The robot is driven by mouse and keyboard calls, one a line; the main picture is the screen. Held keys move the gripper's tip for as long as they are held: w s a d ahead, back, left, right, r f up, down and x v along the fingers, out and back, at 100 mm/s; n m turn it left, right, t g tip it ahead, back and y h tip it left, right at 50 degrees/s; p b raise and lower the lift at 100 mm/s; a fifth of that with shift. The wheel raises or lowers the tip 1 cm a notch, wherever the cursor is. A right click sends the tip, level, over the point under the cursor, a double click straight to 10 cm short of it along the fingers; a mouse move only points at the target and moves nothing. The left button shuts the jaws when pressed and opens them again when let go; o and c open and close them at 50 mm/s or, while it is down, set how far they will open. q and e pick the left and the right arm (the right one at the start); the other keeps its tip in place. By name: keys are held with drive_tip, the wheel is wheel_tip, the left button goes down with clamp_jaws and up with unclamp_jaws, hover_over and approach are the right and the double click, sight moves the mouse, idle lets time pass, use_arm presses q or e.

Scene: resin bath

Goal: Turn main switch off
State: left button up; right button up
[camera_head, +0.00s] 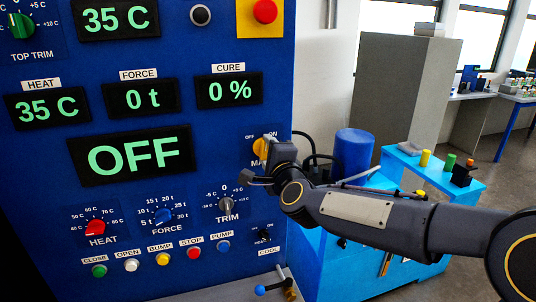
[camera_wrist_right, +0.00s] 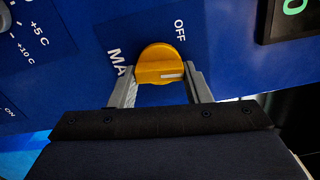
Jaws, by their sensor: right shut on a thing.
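The main switch is a yellow rotary knob (camera_head: 260,148) on the blue control panel, between OFF and ON marks, with its "MA..." label partly hidden by my gripper. The knob also shows in the right wrist view (camera_wrist_right: 160,60), with a white mark on its grip and the OFF print above right. My right gripper (camera_wrist_right: 161,74) is shut on the knob, one finger on each side. It also shows in the head view (camera_head: 265,168), in front of the panel. The large display (camera_head: 130,157) reads OFF. My left gripper is not in view.
Near my arm are the red HEAT knob (camera_head: 95,228), the FORCE knob (camera_head: 163,215), the TRIM knob (camera_head: 226,204) and a row of coloured buttons. A red button (camera_head: 265,11) is above. A blue bench (camera_head: 400,160) with small coloured parts stands behind my right arm.

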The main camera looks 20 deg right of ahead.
drive_tip(key=n+p, duration=0.1)
drive_tip(key=n, duration=0.4)
drive_tip(key=n+p, duration=0.1)
drive_tip(key=n, duration=0.4)
drive_tip(key=shift+a+r+n, duration=0.1)
drive_tip(key=shift+r+n, duration=0.1)
drive_tip(key=shift+n, duration=0.1)
idle(0.4)
drive_tip(key=o, duration=1)
drive_tip(key=shift+s, duration=0.15)
drive_tip(key=s+b, duration=0.1)
drive_tip(key=s, duration=0.6)
drive_tip(key=shift+s, duration=0.3)
drive_tip(key=shift+s+n, duration=0.1)
drive_tip(key=shift+n, duration=0.2)
